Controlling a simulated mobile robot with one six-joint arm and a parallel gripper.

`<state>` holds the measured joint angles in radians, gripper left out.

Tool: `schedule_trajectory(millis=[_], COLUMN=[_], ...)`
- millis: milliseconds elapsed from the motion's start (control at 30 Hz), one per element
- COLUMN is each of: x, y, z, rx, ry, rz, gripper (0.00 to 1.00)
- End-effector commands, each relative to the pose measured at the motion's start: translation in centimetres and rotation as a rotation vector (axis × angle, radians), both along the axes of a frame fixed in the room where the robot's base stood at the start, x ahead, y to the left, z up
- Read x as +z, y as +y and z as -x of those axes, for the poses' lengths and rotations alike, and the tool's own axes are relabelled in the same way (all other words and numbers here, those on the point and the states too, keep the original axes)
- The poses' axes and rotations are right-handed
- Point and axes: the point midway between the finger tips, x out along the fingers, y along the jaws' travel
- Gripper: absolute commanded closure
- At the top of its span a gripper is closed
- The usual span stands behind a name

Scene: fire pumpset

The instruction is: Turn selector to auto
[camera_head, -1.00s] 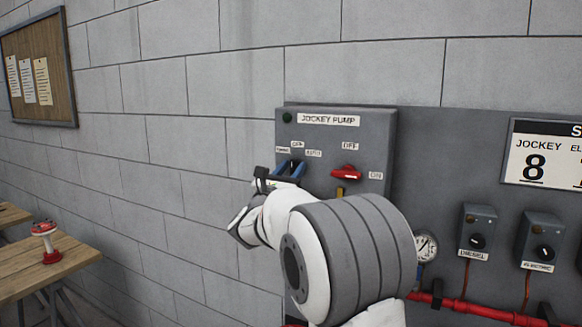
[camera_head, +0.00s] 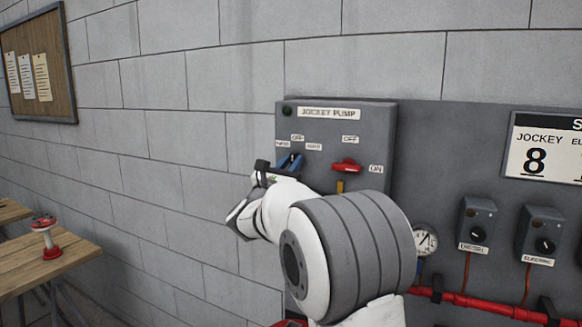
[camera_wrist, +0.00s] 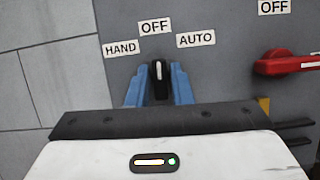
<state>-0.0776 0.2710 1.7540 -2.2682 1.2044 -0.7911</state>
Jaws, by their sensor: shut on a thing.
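The selector (camera_wrist: 158,72) is a small black knob with a white pointer line on the grey JOCKEY PUMP box (camera_head: 385,130). In the wrist view its pointer stands upright, toward the OFF label (camera_wrist: 155,27). The HAND label (camera_wrist: 121,48) is to its left and the AUTO label (camera_wrist: 196,40) to its right. My gripper (camera_wrist: 159,84) has its blue fingers on either side of the knob and is shut on it. In the head view my gripper (camera_head: 290,162) is at the box, and its fingers and wrist hide the knob.
A red switch handle (camera_head: 346,166) with OFF and ON labels is just right of the selector. A gauge (camera_head: 426,240), smaller selector boxes (camera_head: 478,225) and a red pipe (camera_head: 470,304) are further right. A wooden table (camera_head: 60,262) stands at left.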

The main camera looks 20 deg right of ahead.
Motion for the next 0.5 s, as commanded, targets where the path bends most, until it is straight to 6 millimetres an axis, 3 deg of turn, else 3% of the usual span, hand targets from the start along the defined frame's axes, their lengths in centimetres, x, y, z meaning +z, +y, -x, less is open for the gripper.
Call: schedule_trajectory(millis=[500], x=[-0.56], y=[0.12], z=[-0.11], rx=[0.002], ry=[-0.277], rz=[-0.273], gripper=[1.00])
